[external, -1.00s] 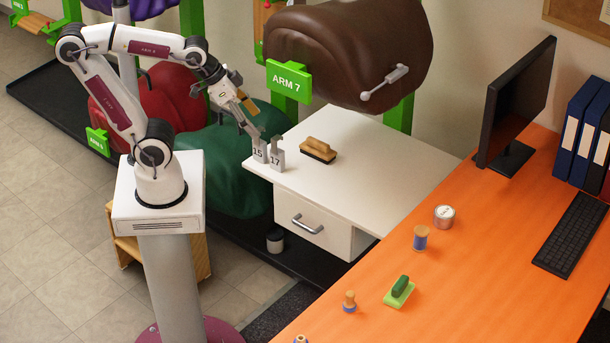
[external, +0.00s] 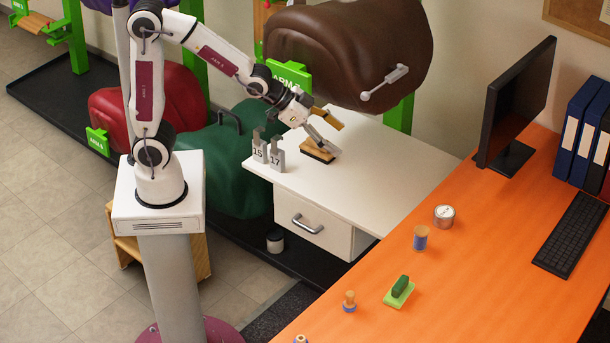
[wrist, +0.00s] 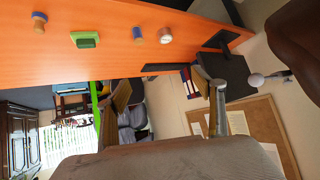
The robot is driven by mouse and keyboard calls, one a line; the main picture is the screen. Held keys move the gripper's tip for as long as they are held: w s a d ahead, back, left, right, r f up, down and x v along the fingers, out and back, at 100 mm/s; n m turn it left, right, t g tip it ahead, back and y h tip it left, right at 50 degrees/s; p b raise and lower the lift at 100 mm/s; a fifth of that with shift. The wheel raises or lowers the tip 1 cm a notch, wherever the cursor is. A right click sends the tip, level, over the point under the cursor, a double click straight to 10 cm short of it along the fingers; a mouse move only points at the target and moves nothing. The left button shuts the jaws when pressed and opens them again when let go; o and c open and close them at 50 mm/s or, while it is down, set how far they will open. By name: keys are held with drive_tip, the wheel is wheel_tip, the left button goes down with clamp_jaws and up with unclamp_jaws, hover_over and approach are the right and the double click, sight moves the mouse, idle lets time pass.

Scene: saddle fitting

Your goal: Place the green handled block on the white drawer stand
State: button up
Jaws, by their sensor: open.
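The green handled block (external: 399,290) lies on the orange table, with a darker green handle on a light green base. It also shows in the wrist view (wrist: 85,40), at the upper left. The white drawer stand (external: 385,165) is left of the orange table and has a grey drawer handle. The green block is well away from my gripper, toward the lower right.
Tags 15 and 17 (external: 277,160) stand on the stand's left edge. A brown saddle form (external: 350,50) hangs behind it. On the orange table are a blue spool (external: 420,238), a tin (external: 444,216), a small wooden stamp (external: 349,301), a monitor (external: 518,105) and a keyboard (external: 572,232).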

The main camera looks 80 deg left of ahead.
drive_tip(key=w+d+f+m+t+h, duration=0.2)
drive_tip(key=w+d+f, duration=0.45)
drive_tip(key=w, duration=0.25)
drive_tip(key=m+t+h, duration=0.2)
drive_tip(key=h, duration=0.2)
hover_over(374, 286)
drive_tip(key=w+a, duration=0.4)
drive_tip(key=a, duration=0.2)
wheel_tip(374, 286, down, 14)
drive_tip(key=s+d+f+h, duration=0.1)
drive_tip(key=f, duration=0.2)
drive_tip(key=s+d+f+h, duration=0.1)
drive_tip(key=s+d+f, duration=0.1)
drive_tip(key=f, duration=0.1)
drive_tip(key=s+d+f+h, duration=0.1)
drive_tip(key=s+f, duration=0.1)
drive_tip(key=f, duration=0.1)
drive_tip(key=shift+s+d+m+h, duration=0.15)
drive_tip(key=shift+m+h, duration=0.15)
drive_tip(key=shift+s+d+f, duration=0.1)
drive_tip(key=shift+s+f, duration=0.3)
drive_tip(key=shift+s, duration=0.05)
drive_tip(key=shift+x, duration=1.3)
drive_tip(key=shift+r, duration=0.1)
drive_tip(key=shift+w, duration=0.15)
